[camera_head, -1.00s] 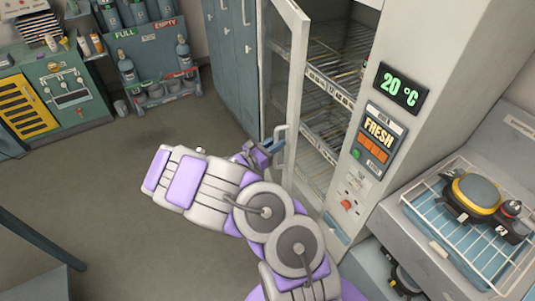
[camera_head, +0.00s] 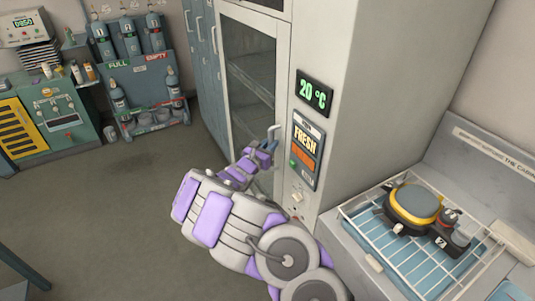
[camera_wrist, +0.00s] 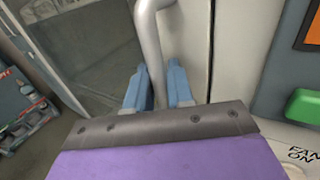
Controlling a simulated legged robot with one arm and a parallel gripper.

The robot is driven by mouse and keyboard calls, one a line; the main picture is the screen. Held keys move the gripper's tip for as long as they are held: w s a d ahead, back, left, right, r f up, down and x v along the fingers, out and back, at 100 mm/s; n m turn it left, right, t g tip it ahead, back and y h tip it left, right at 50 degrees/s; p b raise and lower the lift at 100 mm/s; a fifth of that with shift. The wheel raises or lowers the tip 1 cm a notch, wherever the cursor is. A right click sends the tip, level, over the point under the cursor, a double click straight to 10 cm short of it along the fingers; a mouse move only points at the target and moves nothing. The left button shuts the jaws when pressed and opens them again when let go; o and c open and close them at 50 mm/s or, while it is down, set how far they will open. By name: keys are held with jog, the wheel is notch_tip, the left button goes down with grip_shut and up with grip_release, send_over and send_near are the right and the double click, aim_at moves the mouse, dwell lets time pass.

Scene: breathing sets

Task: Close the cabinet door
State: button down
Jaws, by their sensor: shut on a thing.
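The cabinet door (camera_head: 226,75) is a pale frame with a glass pane, and it lies against the front of the tall grey cabinet (camera_head: 345,90). Only a narrow seam shows beside it in the wrist view, and I see no clear gap. Its curved metal handle (camera_head: 273,131) also shows in the wrist view (camera_wrist: 148,30). My gripper (camera_head: 264,151) is at the handle. In the wrist view its two blue fingers (camera_wrist: 157,88) are on either side of the handle bar, shut on it. Shelves show dimly through the glass. My arm hides the door's lower part.
A control panel (camera_head: 307,148) and a 20 °C display (camera_head: 314,93) are right of the door. A counter with a wire rack (camera_head: 375,255) holding a breathing set (camera_head: 415,203) stands at the right. A bottle stand (camera_head: 147,95) is at the back left. The floor at left is clear.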

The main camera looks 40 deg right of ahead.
jog(key=shift+s+d+f, duration=0.1)
jog(key=shift+s+d, duration=0.15)
dwell(0.3)
jog(key=c, duration=1.2)
grip_release()
jog(key=shift+d, duration=0.15)
jog(key=shift+s, duration=0.1)
